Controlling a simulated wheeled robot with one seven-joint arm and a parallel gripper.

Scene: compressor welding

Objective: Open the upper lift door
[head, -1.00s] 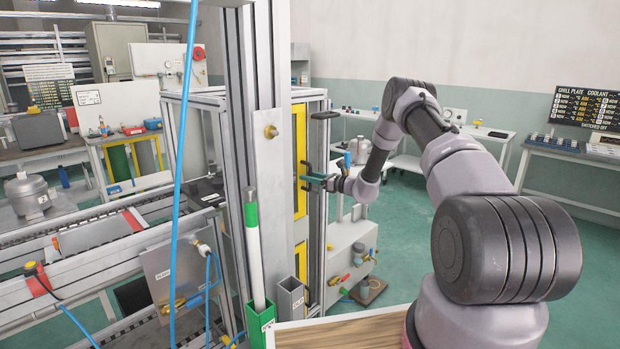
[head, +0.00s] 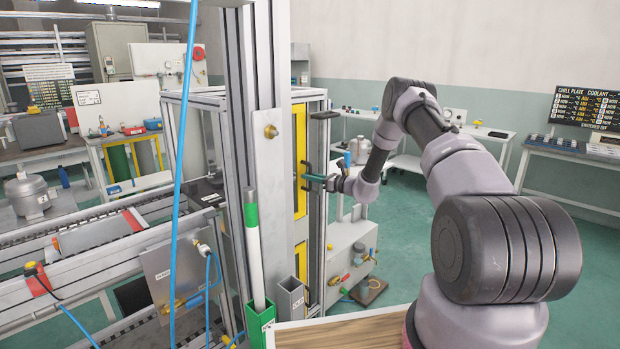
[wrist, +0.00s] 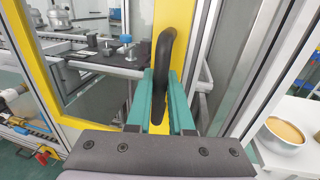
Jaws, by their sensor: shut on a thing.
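The lift door (head: 299,125) has a yellow frame with a clear pane. It stands upright behind the grey aluminium post in the head view, and its yellow frame (wrist: 80,75) fills much of the wrist view. A black bow handle (wrist: 163,50) is fixed to the yellow upright. My gripper (head: 313,178) reaches the handle from the right. In the wrist view its teal fingers (wrist: 165,95) stand on both sides of the handle, shut on it. The post hides much of the door in the head view, so I cannot tell how far it is raised.
A grey aluminium post (head: 240,150) and a blue hose (head: 183,130) stand left of the door. A conveyor (head: 110,235) runs at the left. A dark plate with blocks (wrist: 105,55) shows through the pane. A bowl (wrist: 286,132) sits on a white surface at right. Green floor is open behind my arm.

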